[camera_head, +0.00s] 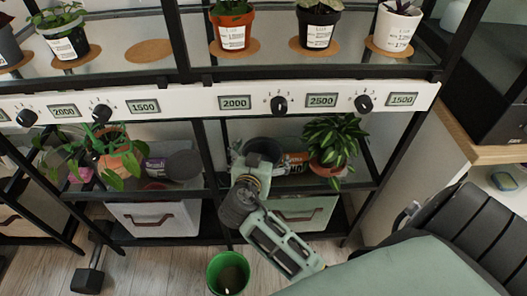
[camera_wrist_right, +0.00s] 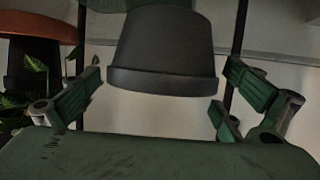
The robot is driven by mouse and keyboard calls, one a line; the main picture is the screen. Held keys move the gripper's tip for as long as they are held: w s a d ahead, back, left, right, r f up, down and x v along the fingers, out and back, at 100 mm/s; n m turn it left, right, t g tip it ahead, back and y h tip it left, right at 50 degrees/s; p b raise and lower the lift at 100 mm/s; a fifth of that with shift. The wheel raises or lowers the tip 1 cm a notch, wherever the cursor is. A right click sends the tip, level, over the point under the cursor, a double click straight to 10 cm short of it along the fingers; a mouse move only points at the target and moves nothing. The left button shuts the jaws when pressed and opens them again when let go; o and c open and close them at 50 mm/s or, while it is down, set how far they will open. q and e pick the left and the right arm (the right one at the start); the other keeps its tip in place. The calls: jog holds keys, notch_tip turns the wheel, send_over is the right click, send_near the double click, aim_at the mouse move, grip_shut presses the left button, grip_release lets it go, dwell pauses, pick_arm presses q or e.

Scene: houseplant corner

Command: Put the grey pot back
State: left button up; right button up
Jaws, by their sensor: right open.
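A dark grey empty-looking pot (camera_head: 265,147) is at the middle shelf, right of centre, partly hidden by my right gripper (camera_head: 250,160). In the right wrist view, the grey pot (camera_wrist_right: 163,50) appears rim-down between the two fingers (camera_wrist_right: 160,92). That view looks inverted, as the neighbouring plant also hangs down. An empty round cork mat (camera_head: 150,51) lies on the upper shelf, between potted plants. My left gripper is not in view.
A leafy plant in a terracotta pot (camera_head: 327,167) stands close right of the grey pot. Labelled pots stand on other cork mats above a white dial panel (camera_head: 190,103). A green bucket (camera_head: 228,273) is on the floor. Black shelf posts frame the space.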

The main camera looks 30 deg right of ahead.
jog(key=p+v, duration=0.1)
jog(key=v, duration=0.9)
jog(key=s+d+f+n+g+y, duration=0.1)
jog(key=s+f+n+g+y, duration=0.25)
jog(key=s+f, duration=0.4)
jog(key=s+a+f+n+g+y, duration=0.1)
jog(key=s+a+n+g+y, duration=0.1)
jog(key=s+a+n+y, duration=0.3)
jog(key=s+n+y, duration=0.1)
jog(key=s+n, duration=0.2)
jog(key=s, duration=0.2)
jog(key=shift+s+f+y, duration=0.15)
jog(key=shift+f+y, duration=0.2)
jog(key=shift+a, duration=0.1)
jog(key=shift+c, duration=0.4)
